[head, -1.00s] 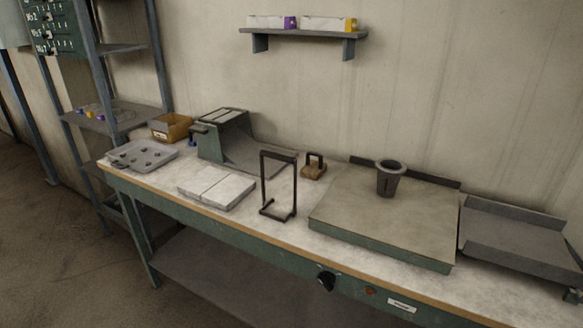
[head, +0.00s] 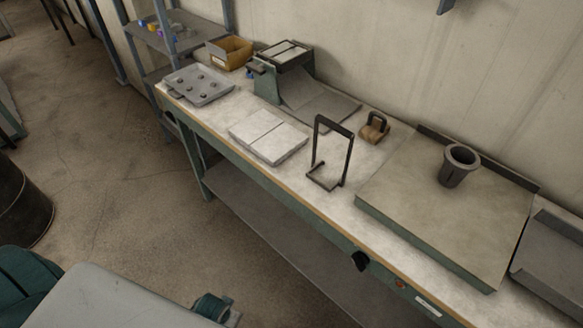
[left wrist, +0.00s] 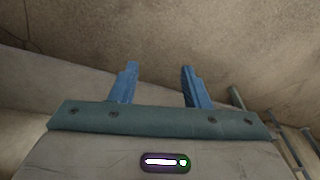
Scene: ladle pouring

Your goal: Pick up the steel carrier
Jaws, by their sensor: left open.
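The steel carrier (head: 335,126) is a dark, upright rectangular frame with a small open foot. It stands on the front half of the workbench in the head view, empty and untouched. My left gripper (left wrist: 159,67) shows in the left wrist view, with its two blue fingers apart and nothing between them. That view shows floor and pale surfaces beyond the fingers, and no carrier. I cannot make out the left fingers in the head view. My right gripper is in neither view.
Right of the carrier, a dark cup (head: 458,172) stands on a raised plate (head: 420,215). A pale slab pair (head: 268,136) lies left. Behind are a wooden block with a handle (head: 374,131) and a green chute device (head: 268,88). A dark drum (head: 22,205) stands on the floor.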

